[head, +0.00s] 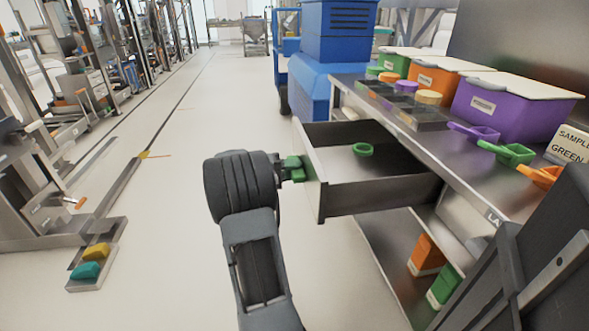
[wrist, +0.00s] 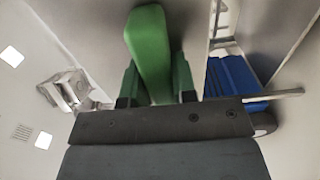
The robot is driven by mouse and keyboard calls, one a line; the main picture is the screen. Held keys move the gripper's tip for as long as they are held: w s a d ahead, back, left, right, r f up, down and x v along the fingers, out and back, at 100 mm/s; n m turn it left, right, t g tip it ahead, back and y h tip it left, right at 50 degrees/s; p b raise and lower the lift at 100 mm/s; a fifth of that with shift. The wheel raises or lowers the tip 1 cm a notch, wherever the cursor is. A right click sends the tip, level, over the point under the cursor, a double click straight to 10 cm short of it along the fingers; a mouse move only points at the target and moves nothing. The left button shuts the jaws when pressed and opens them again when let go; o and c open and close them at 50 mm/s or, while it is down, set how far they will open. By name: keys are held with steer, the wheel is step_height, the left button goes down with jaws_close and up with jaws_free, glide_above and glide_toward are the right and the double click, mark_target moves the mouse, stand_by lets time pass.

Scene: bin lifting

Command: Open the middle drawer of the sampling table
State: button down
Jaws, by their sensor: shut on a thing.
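The sampling table (head: 455,165) stands on the right with a grey metal top. A drawer (head: 385,191) below the top is pulled well out to the left, and its inside shows. A small green ring-shaped thing (head: 363,149) lies in it. My gripper (head: 293,169) is at the outer face of the drawer front (head: 315,185). In the wrist view, the green fingers of my gripper (wrist: 157,82) are shut on a green bar-shaped handle (wrist: 148,40). In the head view, the fingers and handle blend together. I cannot see other drawers clearly.
Orange (head: 437,77) and purple (head: 505,105) lidded bins stand on the table with several coloured scoops. A lower shelf holds an orange box (head: 427,254) and a green box (head: 443,285). A blue machine (head: 335,60) stands behind.

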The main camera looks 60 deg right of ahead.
stand_by(0.3)
steer(key=c, duration=0.9)
jaws_free()
steer(key=shift+w, duration=0.1)
steer(key=p+v, duration=0.3)
steer(key=v, duration=1.1)
steer(key=shift+r, duration=0.15)
steer(key=s+a+r+n+t+y+p, duration=0.2)
steer(key=a+r+t+p, duration=0.4)
steer(key=a+r+p, duration=0.3)
steer(key=s+a+r+n+t+y+p, duration=0.3)
steer(key=a+r+n+t+y+p, duration=0.2)
steer(key=a+r+p, duration=0.4)
steer(key=s+a+r+n+t+y+p, duration=0.3)
steer(key=a+r+t+p, duration=0.3)
steer(key=a+r+p, duration=0.4)
steer(key=shift+a+r+t+y+p, duration=0.15)
steer(key=shift+a+y+p, duration=0.25)
steer(key=shift+a+p, duration=0.65)
steer(key=shift+a+f+t+y+p, duration=0.15)
steer(key=shift+a+y+p, duration=0.3)
steer(key=shift+a, duration=1)
